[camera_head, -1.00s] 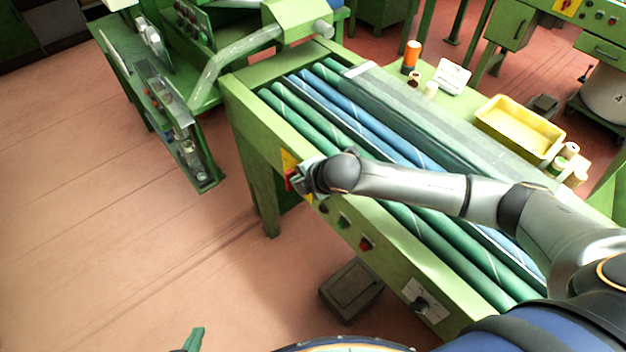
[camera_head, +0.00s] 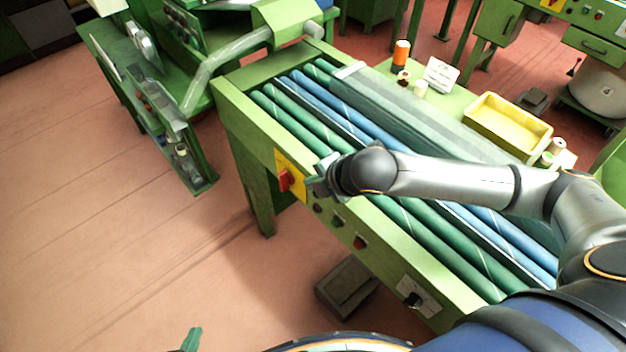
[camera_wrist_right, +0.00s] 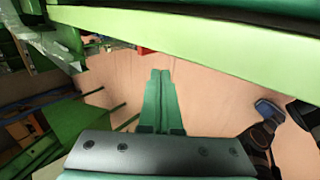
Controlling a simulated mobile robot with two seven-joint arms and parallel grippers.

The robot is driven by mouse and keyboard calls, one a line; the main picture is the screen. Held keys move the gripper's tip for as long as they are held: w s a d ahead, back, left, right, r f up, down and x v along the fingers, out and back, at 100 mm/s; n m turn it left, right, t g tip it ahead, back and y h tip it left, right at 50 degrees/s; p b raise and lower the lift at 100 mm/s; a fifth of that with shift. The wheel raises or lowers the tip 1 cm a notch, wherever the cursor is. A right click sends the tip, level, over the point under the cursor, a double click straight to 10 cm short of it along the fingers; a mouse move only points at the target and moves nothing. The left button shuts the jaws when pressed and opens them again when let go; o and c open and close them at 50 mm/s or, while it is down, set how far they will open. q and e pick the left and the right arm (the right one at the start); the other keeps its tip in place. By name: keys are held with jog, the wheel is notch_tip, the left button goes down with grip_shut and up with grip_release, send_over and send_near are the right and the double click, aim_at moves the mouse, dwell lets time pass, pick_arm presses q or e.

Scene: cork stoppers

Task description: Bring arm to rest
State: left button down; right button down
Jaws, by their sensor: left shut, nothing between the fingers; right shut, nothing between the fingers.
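My right arm reaches in from the right over the roller machine (camera_head: 245,90). My right gripper (camera_head: 322,180) is by the machine's front panel, just right of the red switch (camera_head: 287,180) on its yellow plate, with a small gap between them. In the right wrist view its green fingers (camera_wrist_right: 160,90) are shut together with nothing between them, above the floor. Only a green tip of my left gripper (camera_head: 191,340) shows at the bottom edge of the head view. It is shut and empty, well away from the machine.
Green and blue rollers lie under my right forearm. A grey pedal box (camera_head: 346,287) sits on the floor. Floor at left is clear.

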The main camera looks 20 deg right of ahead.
jog(key=s+a+f+m+t+y, duration=0.1)
jog(key=s+a+f+m+y, duration=0.25)
jog(key=a+f+m, duration=0.4)
jog(key=s+d+f+m+h, duration=0.2)
jog(key=s+d+f+m, duration=0.2)
jog(key=s+m, duration=0.2)
jog(key=s+d+f+m+t+h, duration=0.1)
jog(key=s+d+f+m, duration=0.3)
jog(key=s+m, duration=0.2)
jog(key=shift+s+d+f+h+p, duration=0.15)
jog(key=shift+s+f+h+p, duration=0.2)
jog(key=shift+s+f+p, duration=0.1)
jog(key=shift+m, duration=0.25)
